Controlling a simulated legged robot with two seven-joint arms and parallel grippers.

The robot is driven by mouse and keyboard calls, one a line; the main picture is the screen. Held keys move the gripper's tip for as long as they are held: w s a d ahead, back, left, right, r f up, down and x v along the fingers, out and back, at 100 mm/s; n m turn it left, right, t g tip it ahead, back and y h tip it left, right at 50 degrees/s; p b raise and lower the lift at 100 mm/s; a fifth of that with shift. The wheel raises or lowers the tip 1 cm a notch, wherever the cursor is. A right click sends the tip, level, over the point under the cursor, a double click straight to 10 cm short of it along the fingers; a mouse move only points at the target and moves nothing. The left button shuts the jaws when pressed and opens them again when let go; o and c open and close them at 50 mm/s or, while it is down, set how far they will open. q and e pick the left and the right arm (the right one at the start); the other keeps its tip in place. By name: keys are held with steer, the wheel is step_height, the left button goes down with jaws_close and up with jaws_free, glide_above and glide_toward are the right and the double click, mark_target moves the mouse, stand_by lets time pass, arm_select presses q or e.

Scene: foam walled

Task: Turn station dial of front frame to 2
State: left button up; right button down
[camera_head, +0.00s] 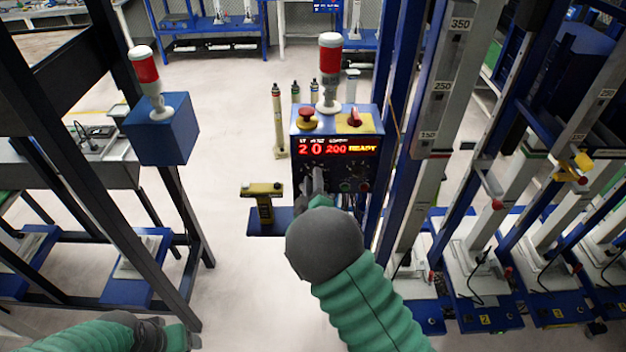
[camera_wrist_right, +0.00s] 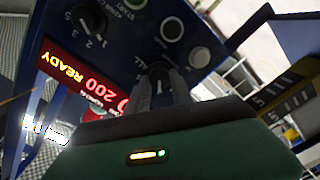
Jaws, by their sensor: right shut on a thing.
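The front frame's control box (camera_head: 336,142) has a red display (camera_head: 338,149) reading "2 0 200 READY". My right gripper (camera_head: 318,182) reaches up to the left part of its lower panel. In the right wrist view, the right gripper (camera_wrist_right: 162,88) is shut on a dark dial knob (camera_wrist_right: 159,70) with a label partly reading "ALL". The fingers hide much of this knob, and its pointer position cannot be made out. A second dial (camera_wrist_right: 89,19) with numbers around it sits apart from the fingers. My left gripper (camera_head: 178,337) is low at the left, apart from the box; its opening is unclear.
A red mushroom button (camera_head: 307,116), a red switch (camera_head: 354,117) and a signal lamp (camera_head: 330,60) top the box. A yellow-and-black tool (camera_head: 263,205) stands on a blue shelf left of it. Blue frame posts rise close on the right. Open floor lies to the left.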

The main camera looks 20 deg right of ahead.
steer(key=shift+a+f, duration=0.15)
steer(key=shift+f, duration=0.05)
steer(key=c, duration=1.3)
jaws_free()
steer(key=shift+c, duration=0.2)
steer(key=shift+o, duration=1.1)
